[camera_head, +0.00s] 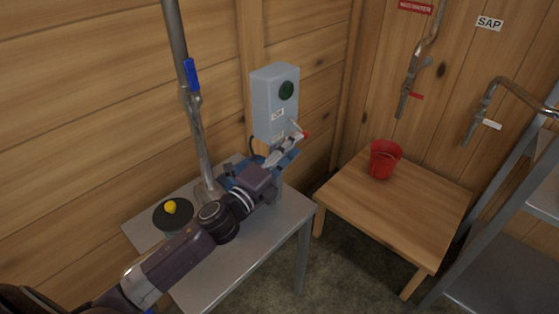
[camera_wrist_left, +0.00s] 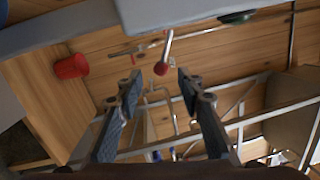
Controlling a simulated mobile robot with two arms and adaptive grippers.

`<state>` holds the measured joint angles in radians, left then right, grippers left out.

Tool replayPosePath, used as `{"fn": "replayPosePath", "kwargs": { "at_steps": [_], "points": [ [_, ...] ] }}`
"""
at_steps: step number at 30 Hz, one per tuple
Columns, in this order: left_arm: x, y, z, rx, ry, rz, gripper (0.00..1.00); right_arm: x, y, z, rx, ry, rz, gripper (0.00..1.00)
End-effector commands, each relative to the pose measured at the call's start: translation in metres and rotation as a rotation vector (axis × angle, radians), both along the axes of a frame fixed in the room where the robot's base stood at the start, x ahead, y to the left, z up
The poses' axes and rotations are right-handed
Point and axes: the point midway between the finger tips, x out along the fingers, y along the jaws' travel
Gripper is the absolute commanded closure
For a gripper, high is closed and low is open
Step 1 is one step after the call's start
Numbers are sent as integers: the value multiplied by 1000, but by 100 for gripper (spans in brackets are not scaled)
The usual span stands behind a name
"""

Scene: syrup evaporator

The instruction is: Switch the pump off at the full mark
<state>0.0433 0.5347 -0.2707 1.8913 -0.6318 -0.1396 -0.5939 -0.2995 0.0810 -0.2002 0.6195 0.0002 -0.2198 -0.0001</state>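A grey switch box (camera_head: 272,100) is on the plank wall above the metal table, with a dark green round lamp or button (camera_head: 287,90) on its face. A lever with a red knob (camera_head: 305,135) sticks out from its lower part. My left gripper (camera_head: 288,151) is just below the box, close to the lever. In the left wrist view, the open fingers (camera_wrist_left: 160,82) have the red knob (camera_wrist_left: 161,69) ahead of the gap between their tips, apparently not gripped. The pump and a full mark cannot be made out. My right gripper is out of view.
A metal table (camera_head: 285,222) carries a dark disc with a yellow knob (camera_head: 170,208) and an upright pipe with a blue handle (camera_head: 192,76). A red bucket (camera_head: 384,160) stands on a wooden table (camera_head: 395,222), below wall pipes. Metal shelving (camera_head: 510,250) is at right.

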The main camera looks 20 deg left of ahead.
Motion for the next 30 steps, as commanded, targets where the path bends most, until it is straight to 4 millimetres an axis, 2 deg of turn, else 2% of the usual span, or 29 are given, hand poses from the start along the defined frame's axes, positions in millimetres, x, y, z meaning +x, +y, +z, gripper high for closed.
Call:
{"fn": "replayPosePath", "kwargs": {
  "at_steps": [1,6,12,30],
  "points": [
    [-11,3,-3,-1,4,0,65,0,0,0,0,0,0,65],
    [-37,10,-6,0,2,0,65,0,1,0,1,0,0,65],
    [-55,15,-8,0,2,0,65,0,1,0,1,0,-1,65],
    [-60,16,-8,-2,1,2,65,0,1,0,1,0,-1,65]
  ]
}}
